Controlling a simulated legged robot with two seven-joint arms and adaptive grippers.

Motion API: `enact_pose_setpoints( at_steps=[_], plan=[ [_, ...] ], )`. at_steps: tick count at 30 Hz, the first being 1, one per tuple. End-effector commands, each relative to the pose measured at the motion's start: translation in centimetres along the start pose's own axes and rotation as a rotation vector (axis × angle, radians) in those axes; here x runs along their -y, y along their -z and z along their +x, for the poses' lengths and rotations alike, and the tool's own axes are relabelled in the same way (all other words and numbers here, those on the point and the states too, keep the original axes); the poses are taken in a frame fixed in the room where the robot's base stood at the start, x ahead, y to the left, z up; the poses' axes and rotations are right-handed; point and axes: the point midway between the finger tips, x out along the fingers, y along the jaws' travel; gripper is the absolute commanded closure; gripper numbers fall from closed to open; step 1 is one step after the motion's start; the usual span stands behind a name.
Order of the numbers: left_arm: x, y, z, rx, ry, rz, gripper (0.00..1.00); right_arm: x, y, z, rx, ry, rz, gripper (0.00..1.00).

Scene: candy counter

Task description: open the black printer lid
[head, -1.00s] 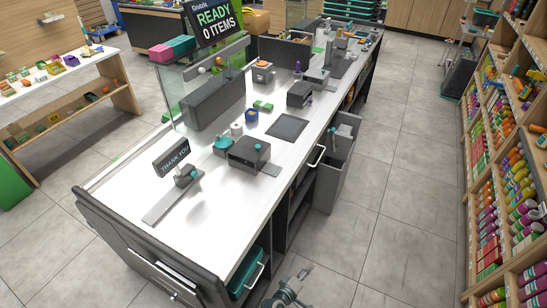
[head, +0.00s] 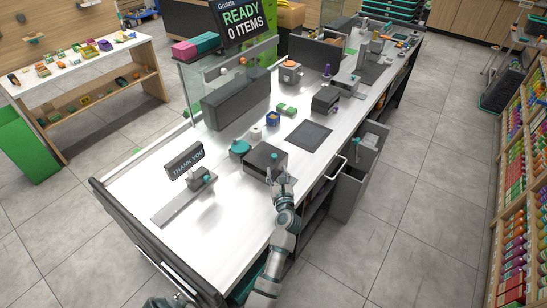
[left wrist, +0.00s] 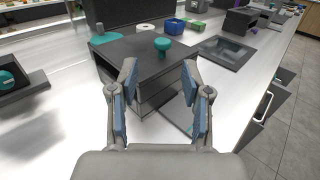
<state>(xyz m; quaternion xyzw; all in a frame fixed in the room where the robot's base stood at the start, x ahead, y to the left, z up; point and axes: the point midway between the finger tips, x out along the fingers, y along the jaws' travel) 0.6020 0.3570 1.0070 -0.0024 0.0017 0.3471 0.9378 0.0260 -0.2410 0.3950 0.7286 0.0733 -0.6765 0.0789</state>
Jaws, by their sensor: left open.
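The black printer (head: 262,160) is a dark box on the white counter, with a teal knob (head: 275,156) on its top. The left wrist view shows its flat dark top (left wrist: 135,52) with the teal knob (left wrist: 162,45), and the lid looks closed. My left gripper (head: 283,186) is at the printer's near right side. In the left wrist view my left gripper (left wrist: 160,98) is open, its two blue-padded fingers spread in front of the printer's near corner with nothing between them. Whether a finger touches the printer is unclear. My right gripper is not in view.
A THANK YOU sign (head: 185,160) stands to the left of the printer. A teal round item (head: 240,148) and a white roll (head: 256,133) sit behind it. A dark flat pad (head: 310,136) lies to its right. An open drawer (head: 347,190) juts out from the counter's aisle side.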

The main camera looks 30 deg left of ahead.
Motion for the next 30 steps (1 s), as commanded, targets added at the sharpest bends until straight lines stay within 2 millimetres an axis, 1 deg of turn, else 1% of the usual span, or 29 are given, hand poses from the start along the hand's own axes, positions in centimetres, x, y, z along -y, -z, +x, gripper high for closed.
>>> enact_pose_setpoints(
  at_steps=[1,3,6,10,15,23,24,26,27,29,30],
  plan=[
    [0.1,-0.1,1.3,0.003,0.001,0.002,0.52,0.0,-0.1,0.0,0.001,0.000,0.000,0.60],
    [0.0,-0.2,2.9,0.003,0.000,0.001,0.52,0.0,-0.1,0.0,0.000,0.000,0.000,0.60],
    [0.0,-0.1,4.8,0.004,0.001,0.003,0.52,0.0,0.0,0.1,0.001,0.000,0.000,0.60],
    [0.0,-0.1,6.8,0.003,0.002,0.002,0.52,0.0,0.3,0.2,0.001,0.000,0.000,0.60],
    [0.0,0.0,8.0,0.001,0.002,0.001,0.52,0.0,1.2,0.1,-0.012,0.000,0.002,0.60],
    [0.0,0.0,8.1,0.001,0.002,0.001,0.52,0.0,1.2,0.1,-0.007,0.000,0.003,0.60],
    [0.0,0.0,8.1,0.001,0.002,0.001,0.54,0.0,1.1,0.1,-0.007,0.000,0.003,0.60],
    [0.0,0.0,8.1,0.001,0.002,0.001,0.69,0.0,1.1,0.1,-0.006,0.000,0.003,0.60],
    [0.0,0.0,8.1,0.001,0.002,0.001,0.79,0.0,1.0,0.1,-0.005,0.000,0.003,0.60],
    [0.0,0.0,8.1,0.001,0.002,0.001,0.94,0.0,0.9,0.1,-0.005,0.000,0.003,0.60],
    [0.0,0.0,8.1,0.001,0.001,0.001,1.00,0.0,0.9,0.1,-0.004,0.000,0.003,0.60]
  ],
)
